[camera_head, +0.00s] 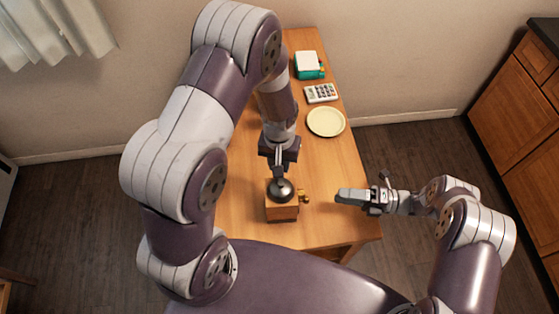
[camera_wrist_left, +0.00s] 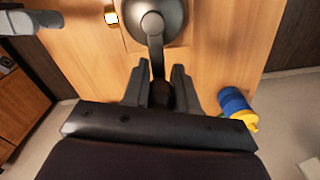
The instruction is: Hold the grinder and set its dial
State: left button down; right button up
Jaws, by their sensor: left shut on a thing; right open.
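The grinder (camera_head: 282,211) stands upright on the table, with a wooden box body and a dark metal dome. A small brass-coloured part (camera_head: 304,197), perhaps the dial, sticks out on its right side. My left gripper (camera_head: 280,172) comes down from behind the dome. In the left wrist view the left fingers (camera_wrist_left: 161,90) are shut on the dark knob of the grinder's crank handle (camera_wrist_left: 156,52). My right gripper (camera_head: 345,195) is open and empty, right of the grinder and apart from it. The grinder's far side is partly hidden by the left gripper.
A cream plate (camera_head: 326,122), a calculator-like keypad (camera_head: 321,93) and a teal and white box (camera_head: 309,65) stand toward the table's far end. A blue and yellow object (camera_wrist_left: 237,106) shows in the left wrist view. The wooden table (camera_head: 325,220) is bare around the grinder.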

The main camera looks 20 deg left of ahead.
jog(key=shift+o, duration=1.4)
jog(key=w+r, duration=0.1)
jog(key=r, duration=0.1)
jog(key=w+d+r, duration=0.1)
jog(key=shift+w+r, duration=0.3)
jog(key=shift+r, duration=0.05)
jog(key=m+t+h, duration=0.2)
jog(key=m+h, duration=0.2)
jog(key=m, duration=0.7)
send_near(301, 194)
jog(key=w+f+x, duration=0.1)
jog(key=x, duration=0.6)
jog(key=shift+s+f, duration=0.15)
jog(key=shift+f, duration=0.15)
jog(key=shift+a, duration=0.1)
jog(key=shift+c, duration=0.4)
grip_shut()
